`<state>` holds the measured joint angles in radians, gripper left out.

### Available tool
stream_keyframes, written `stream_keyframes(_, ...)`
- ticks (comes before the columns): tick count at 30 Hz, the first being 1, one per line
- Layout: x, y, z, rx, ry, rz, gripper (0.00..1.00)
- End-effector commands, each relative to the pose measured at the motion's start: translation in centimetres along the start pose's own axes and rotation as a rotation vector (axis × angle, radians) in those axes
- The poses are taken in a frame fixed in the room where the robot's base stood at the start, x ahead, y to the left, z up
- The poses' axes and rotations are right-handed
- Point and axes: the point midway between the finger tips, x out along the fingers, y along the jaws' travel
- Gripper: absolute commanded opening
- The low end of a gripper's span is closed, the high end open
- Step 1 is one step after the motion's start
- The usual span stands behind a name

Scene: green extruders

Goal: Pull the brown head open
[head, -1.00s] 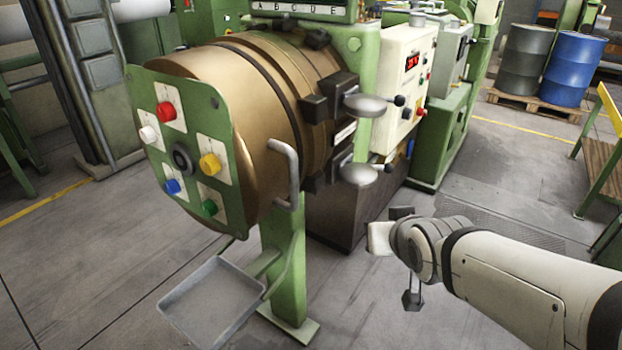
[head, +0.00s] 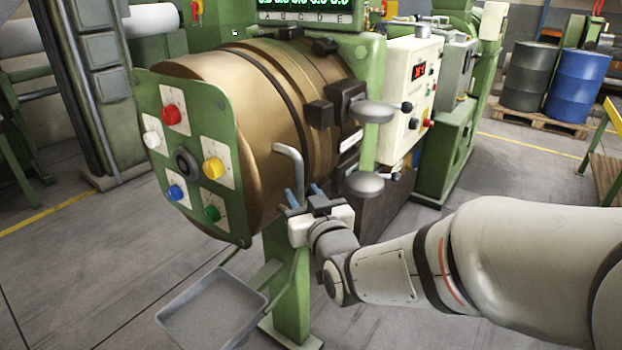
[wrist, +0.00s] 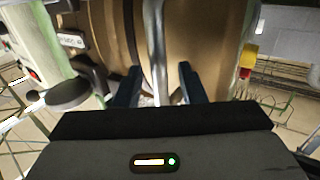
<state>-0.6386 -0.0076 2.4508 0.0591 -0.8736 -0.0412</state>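The brown head (head: 245,120) is a large bronze drum with a green front panel (head: 222,130) carrying several coloured knobs. It sits against the green machine body. Its grey bent handle (head: 297,162) is on the right side of the drum in the head view. My gripper (head: 303,189) is at the handle's lower part, with its two blue fingers apart. In the wrist view, the handle (wrist: 157,50) runs between the spread fingers of my gripper (wrist: 160,72), with gaps seen beside it. My gripper's body hides the handle's lower end.
Two grey round knobs (head: 364,184) on black clamps stick out right of the drum, close to my gripper. A grey tray (head: 212,308) is below the head, beside a green support post (head: 291,300). A white control box (head: 410,95) stands behind. Floor is free at left.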

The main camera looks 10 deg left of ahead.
Motion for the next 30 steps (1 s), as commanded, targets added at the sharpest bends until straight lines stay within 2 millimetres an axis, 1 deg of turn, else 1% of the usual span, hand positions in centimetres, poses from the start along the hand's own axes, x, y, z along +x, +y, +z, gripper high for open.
stream_keyframes(1,0.8,0.0,0.0,0.0,-0.002,0.001,0.37)
stream_keyframes(3,1.6,0.1,-0.1,0.0,-0.001,0.001,0.37)
stream_keyframes(7,2.7,0.1,-0.1,0.0,-0.001,0.002,0.37)
stream_keyframes(11,3.1,0.1,0.0,0.001,0.0,0.002,0.37)
stream_keyframes(18,3.2,0.1,0.0,0.0,0.0,0.003,0.37)
stream_keyframes(20,3.2,0.1,0.0,0.0,0.0,0.003,0.33)
stream_keyframes(30,3.2,0.2,0.0,0.0,0.0,0.003,0.05)
